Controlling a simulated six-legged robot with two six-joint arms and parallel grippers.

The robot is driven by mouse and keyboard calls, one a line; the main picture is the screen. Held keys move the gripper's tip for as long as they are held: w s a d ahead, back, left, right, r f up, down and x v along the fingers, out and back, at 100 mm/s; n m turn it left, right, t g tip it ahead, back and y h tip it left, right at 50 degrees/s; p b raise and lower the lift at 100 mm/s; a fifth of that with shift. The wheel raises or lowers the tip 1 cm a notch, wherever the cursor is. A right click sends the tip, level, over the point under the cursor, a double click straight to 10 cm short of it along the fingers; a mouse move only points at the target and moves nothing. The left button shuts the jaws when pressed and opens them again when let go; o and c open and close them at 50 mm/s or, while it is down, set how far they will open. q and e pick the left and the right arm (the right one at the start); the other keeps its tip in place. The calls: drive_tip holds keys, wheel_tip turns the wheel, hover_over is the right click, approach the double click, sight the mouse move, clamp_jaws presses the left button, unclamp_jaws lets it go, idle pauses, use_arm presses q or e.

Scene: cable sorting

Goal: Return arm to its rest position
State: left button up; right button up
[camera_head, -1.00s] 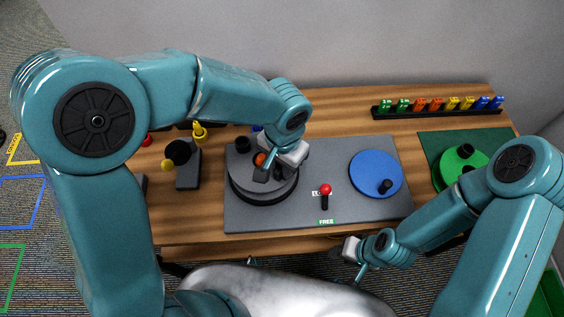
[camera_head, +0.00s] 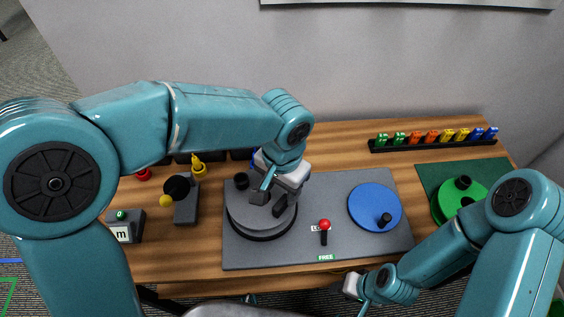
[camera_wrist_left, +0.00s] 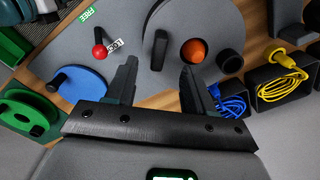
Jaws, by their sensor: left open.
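My left gripper (camera_head: 268,199) is open over the round grey turntable (camera_head: 240,222) at the left of the grey board. In the left wrist view its two dark fingers (camera_wrist_left: 158,72) stand apart with nothing between them. An orange piece (camera_wrist_left: 194,51) and a black knob (camera_wrist_left: 229,61) show on the turntable there, beyond the fingertips. In the head view the gripper hides the orange piece. My right gripper (camera_head: 352,285) is low, in front of the table's front edge, too small to read.
A red-topped lever (camera_head: 324,226) and a blue disc (camera_head: 374,206) share the board. A green reel (camera_head: 459,198) stands at right. A rack of coloured connectors (camera_head: 434,140) lies at the back. A yellow cable (camera_wrist_left: 280,82) and a blue cable (camera_wrist_left: 232,103) sit in dark bins.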

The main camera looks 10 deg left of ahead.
use_arm(q)
wheel_tip(320, 180, up, 11)
drive_tip(key=shift+f+p, duration=0.2)
drive_tip(key=shift+p, duration=0.15)
use_arm(e)
drive_tip(key=shift+r, duration=0.35)
use_arm(q)
drive_tip(key=shift+d, duration=0.1)
use_arm(e)
drive_tip(key=shift+s, duration=0.1)
